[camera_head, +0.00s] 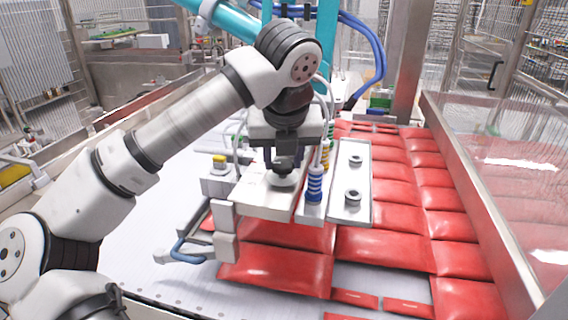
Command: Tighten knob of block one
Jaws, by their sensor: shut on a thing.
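My gripper (284,158) points straight down at the middle of the picture, over a pale grey block (262,204). It is shut on a dark knob (284,170) that stands on a round base on top of this block. The fingertips and the knob overlap, so their exact contact is hard to see. How far the knob is turned cannot be told.
A blue bellows suction cup (314,188) hangs just right of the block. Red packs (385,246) lie in rows below and to the right. A blue handle (185,252) juts out at the lower left. A clear guard panel (510,160) bounds the right side.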

